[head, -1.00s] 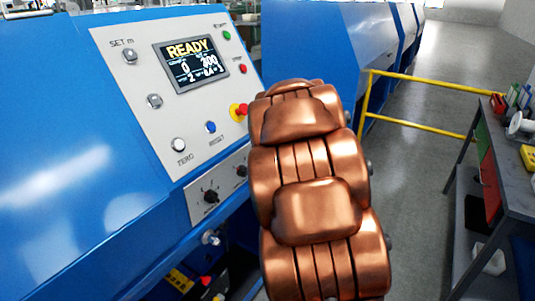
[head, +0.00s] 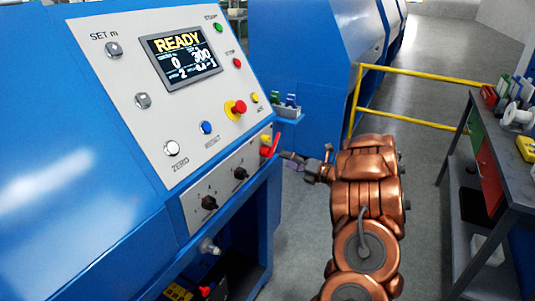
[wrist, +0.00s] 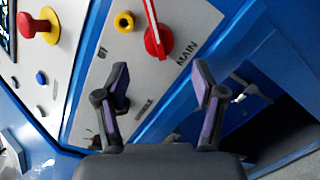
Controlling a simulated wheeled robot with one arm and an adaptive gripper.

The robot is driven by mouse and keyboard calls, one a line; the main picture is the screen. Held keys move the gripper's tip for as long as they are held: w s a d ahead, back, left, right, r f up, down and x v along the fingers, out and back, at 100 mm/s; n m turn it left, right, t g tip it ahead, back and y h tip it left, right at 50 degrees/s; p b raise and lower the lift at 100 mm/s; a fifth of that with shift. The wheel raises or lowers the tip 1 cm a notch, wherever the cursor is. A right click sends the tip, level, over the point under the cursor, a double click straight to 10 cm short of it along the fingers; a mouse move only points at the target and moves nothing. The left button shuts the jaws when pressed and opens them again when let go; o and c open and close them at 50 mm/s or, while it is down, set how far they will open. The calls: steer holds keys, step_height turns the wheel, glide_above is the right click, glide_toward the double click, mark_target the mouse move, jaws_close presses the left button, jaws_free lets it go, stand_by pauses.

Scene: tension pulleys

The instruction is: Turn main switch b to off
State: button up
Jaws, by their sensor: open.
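The main switch is a red rotary handle (wrist: 156,38) with a white line along its lever, marked "MAIN" on the grey panel. It also shows in the head view, small and red (head: 271,148), at the lower panel's right end. No letter b is readable, and I cannot tell its set position. My gripper (wrist: 161,82) is open and empty, its fingers pointing at the panel. In the wrist view the switch lies just beyond the fingertips, above the gap between them, apart from both. In the head view my gripper (head: 303,160) is right of the switch.
A red mushroom button on a yellow base (head: 236,108) and a blue button (head: 206,127) sit on the upper panel under the "READY" screen (head: 180,56). Black knobs (head: 240,173) sit left of the switch. A yellow rail (head: 425,119) and workbench (head: 500,160) stand right.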

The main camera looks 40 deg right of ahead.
mark_target(272, 154)
steer(key=shift+w+a, duration=0.25)
steer(key=shift+w, duration=0.25)
steer(key=shift+w+a+p, duration=0.2)
steer(key=shift+w+p, duration=0.2)
steer(key=shift+w, duration=0.7)
steer(key=shift+w+a+p, duration=0.2)
steer(key=shift+w+p, duration=0.25)
steer(key=shift+w, duration=0.6)
steer(key=shift+w+a+p, duration=0.2)
steer(key=shift+w+p, duration=0.2)
steer(key=shift+w, duration=0.7)
steer(key=shift+c, duration=0.4)
jaws_close()
